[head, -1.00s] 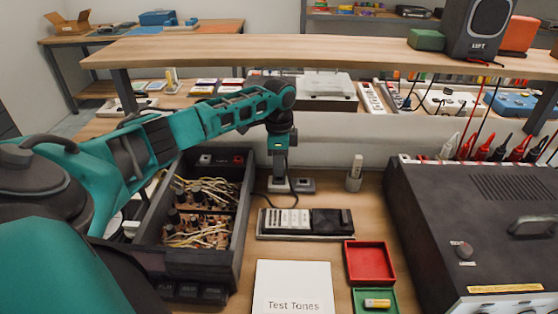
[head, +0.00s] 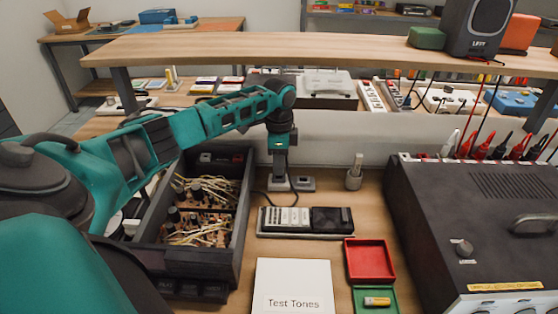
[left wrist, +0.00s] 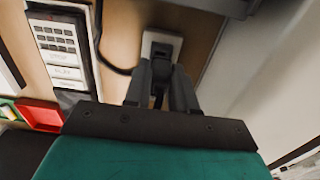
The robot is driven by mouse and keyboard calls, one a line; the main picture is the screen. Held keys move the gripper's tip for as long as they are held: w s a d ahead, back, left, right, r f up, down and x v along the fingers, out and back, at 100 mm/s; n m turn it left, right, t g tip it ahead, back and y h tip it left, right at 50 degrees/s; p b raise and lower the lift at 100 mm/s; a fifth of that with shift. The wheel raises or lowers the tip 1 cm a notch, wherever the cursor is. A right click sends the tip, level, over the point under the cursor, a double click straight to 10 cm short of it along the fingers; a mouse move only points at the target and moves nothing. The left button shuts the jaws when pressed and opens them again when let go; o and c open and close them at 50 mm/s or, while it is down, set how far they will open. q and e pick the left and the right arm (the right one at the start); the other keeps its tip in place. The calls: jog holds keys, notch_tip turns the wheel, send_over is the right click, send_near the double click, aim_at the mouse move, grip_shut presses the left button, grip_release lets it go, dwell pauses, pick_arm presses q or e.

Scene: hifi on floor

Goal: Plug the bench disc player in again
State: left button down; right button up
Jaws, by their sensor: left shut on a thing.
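My left gripper (head: 279,183) points straight down at the back of the bench. It is shut on a black plug (left wrist: 161,70), seen between the fingers in the left wrist view. A pale grey socket block (head: 305,184) lies right at the fingertips; it also shows in the left wrist view (left wrist: 162,40). I cannot tell whether the plug is seated in it or just above. My right gripper is out of view.
A keypad unit (head: 305,221) lies just in front of the socket block. A small grey holder (head: 354,180) stands to its right. A red tray (head: 369,260), a green tray (head: 375,301) and a "Test Tones" sleeve (head: 292,285) lie nearer. A big dark instrument (head: 440,215) fills the right.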

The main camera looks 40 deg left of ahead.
pick_arm(q)
jog(key=shift+f, duration=0.8)
dwell(2.3)
jog(key=c, duration=0.8)
grip_release()
jog(key=shift+c, duration=0.2)
notch_tip(320, 180, up, 18)
dwell(0.5)
jog(key=shift+d+f, duration=0.1)
dwell(0.5)
